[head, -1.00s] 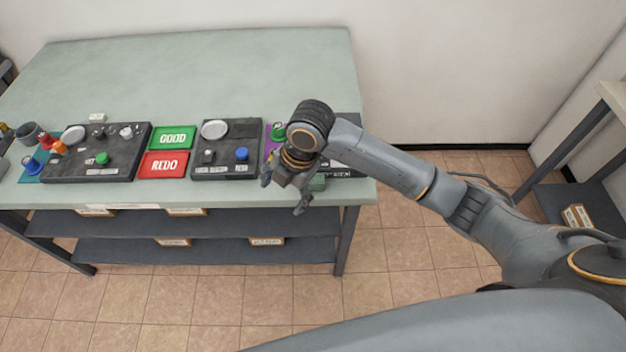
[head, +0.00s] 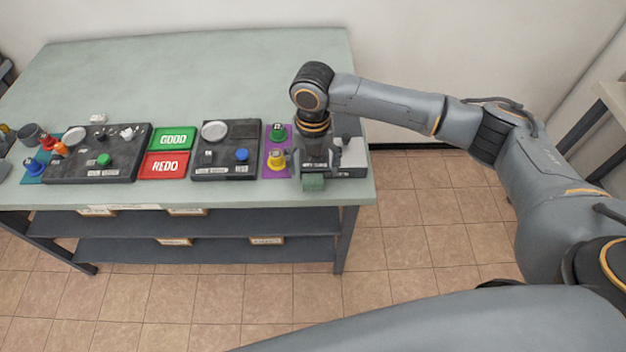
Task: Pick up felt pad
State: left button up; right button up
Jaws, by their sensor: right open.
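A small dark green block (head: 313,182), which may be the felt pad, sits at the table's front edge on the right. I cannot tell its material. My right gripper (head: 317,160) points down just behind and above it, over the dark tray (head: 350,172) at the right end. Its fingers are open but hard to separate from the dark tray, and I cannot tell whether they touch anything. My left gripper is not in view.
Left of my right gripper is a purple mat (head: 268,165) with a green stamp (head: 278,132) and a yellow one (head: 277,159). Further left are a dark tray (head: 228,173), the green GOOD tray (head: 173,138) and red REDO tray (head: 164,165). The table's back (head: 200,70) is clear.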

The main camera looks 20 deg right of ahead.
aim_at(313, 182)
jog(key=shift+f+p, duration=0.65)
jog(key=shift+f, duration=2.4)
jog(key=c, duration=1)
